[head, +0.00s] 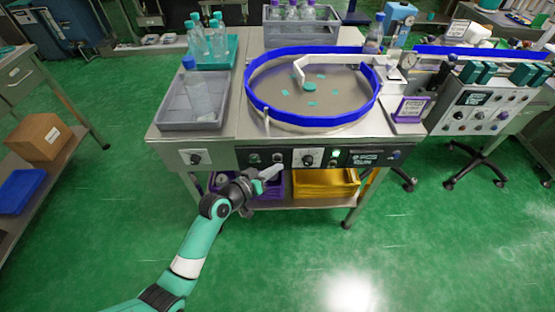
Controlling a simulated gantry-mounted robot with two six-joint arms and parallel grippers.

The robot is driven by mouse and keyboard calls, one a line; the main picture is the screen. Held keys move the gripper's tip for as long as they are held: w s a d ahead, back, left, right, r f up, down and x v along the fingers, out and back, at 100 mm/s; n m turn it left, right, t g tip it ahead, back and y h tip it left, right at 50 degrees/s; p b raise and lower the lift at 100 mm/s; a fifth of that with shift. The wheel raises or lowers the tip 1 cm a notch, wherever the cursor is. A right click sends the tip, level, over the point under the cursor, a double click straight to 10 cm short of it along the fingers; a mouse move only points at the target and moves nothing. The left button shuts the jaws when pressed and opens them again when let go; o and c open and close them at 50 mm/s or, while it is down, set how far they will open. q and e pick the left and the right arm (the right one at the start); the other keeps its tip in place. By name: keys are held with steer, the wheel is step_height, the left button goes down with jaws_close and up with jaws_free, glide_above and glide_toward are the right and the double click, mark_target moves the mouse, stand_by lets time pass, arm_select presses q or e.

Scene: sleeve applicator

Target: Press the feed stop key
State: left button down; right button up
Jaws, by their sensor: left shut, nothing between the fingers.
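The front control panel (308,158) of the feeder table carries dark knobs, small keys and one green-lit button (336,154). The labels are too small to read, so I cannot tell which key is the feed stop key. My left gripper (275,170) is shut and empty. Its tip is at the lower edge of the panel, below the small keys left of the middle knob (308,161). I cannot tell whether it touches the panel. My right gripper is not in view.
A round feeder bowl with a blue rim (262,112) stands on the table. A grey tray (165,112) with a bottle is at the left. A yellow bin (325,184) sits on the lower shelf. The green floor in front is clear.

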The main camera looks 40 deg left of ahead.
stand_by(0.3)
arm_select(q)
steer(key=shift+w+a, duration=0.3)
steer(key=shift+w+a+b, duration=0.25)
steer(key=shift+a+b, duration=0.05)
steer(key=shift+b, duration=0.15)
stand_by(0.6)
steer(key=shift+s+d+p, duration=0.55)
steer(key=shift+d+p, duration=0.05)
steer(key=shift+p, duration=0.05)
